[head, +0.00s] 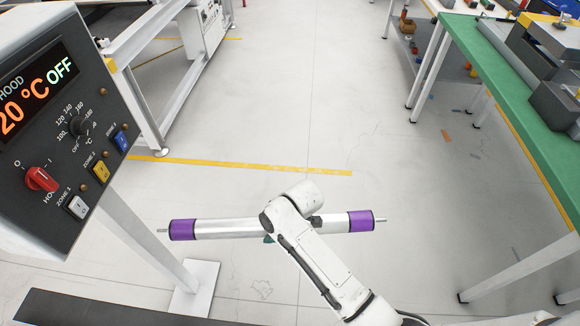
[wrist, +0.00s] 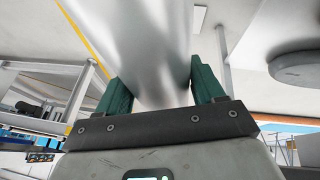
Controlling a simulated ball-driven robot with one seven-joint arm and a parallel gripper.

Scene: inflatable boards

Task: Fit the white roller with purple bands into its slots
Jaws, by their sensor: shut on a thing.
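The white roller with purple bands (head: 235,228) shows in the head view, held roughly level across the picture in front of me. It has a purple band near each end and a thin metal shaft end beyond each band. My arm hides part of its middle. In the wrist view the shiny roller (wrist: 150,45) runs between the two green fingers of my gripper (wrist: 162,80), which is shut on it. In the head view only a bit of green finger shows below the roller. I cannot make out the roller's slots in either view.
A control panel (head: 60,120) on a white post (head: 150,245) stands close at left. A white metal frame (head: 150,70) is behind it. A green-topped bench (head: 490,70) runs along the right. The pale floor between is clear, with a yellow line (head: 250,165) across it.

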